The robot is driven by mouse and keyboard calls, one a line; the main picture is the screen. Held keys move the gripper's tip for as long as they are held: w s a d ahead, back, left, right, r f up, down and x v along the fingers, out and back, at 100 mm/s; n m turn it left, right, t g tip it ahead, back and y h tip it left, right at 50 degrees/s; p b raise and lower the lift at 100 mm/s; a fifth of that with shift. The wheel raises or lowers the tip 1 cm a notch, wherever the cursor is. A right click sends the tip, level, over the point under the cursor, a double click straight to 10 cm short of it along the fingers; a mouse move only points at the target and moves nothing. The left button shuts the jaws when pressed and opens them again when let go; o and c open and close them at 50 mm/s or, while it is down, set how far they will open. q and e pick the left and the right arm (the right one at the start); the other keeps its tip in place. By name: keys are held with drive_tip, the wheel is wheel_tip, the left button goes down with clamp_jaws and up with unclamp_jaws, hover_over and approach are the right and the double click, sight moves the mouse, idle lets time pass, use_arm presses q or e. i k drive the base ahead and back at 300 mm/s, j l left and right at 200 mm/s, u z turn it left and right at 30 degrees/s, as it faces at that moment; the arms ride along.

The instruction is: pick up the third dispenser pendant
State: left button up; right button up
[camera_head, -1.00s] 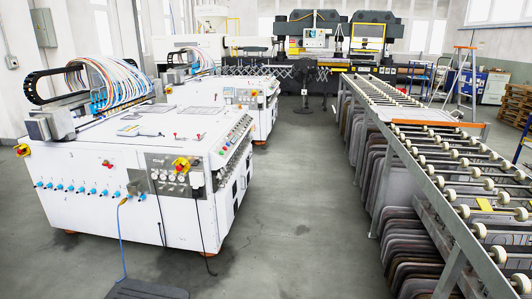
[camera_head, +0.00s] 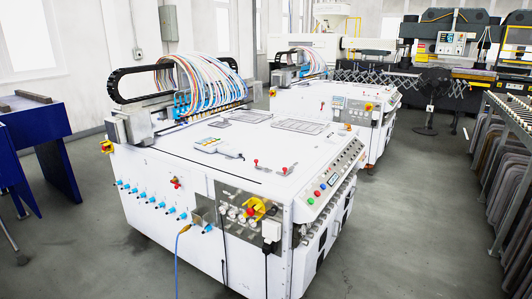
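A small white handheld unit with a coloured face, which looks like a dispenser pendant (camera_head: 212,146), lies on the flat top of the nearest white dispensing machine (camera_head: 160,221). A second white machine (camera_head: 318,98) stands behind it; a small panel on its top is too small to make out as a pendant. I cannot tell which unit is the third one. Neither of my grippers is in view.
The near machine carries a gantry with a hose bundle (camera_head: 205,82). A blue bench (camera_head: 38,135) stands at the left. A roller conveyor (camera_head: 508,112) with dark sheets beneath is at the right. The grey floor (camera_head: 410,215) between machine and conveyor is clear.

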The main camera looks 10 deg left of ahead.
sight(223, 148)
drive_tip(key=i+j+u, duration=0.25)
drive_tip(key=i+u, duration=0.25)
drive_tip(key=i, duration=0.3)
drive_tip(key=i+u, duration=0.5)
drive_tip(key=i, duration=0.3)
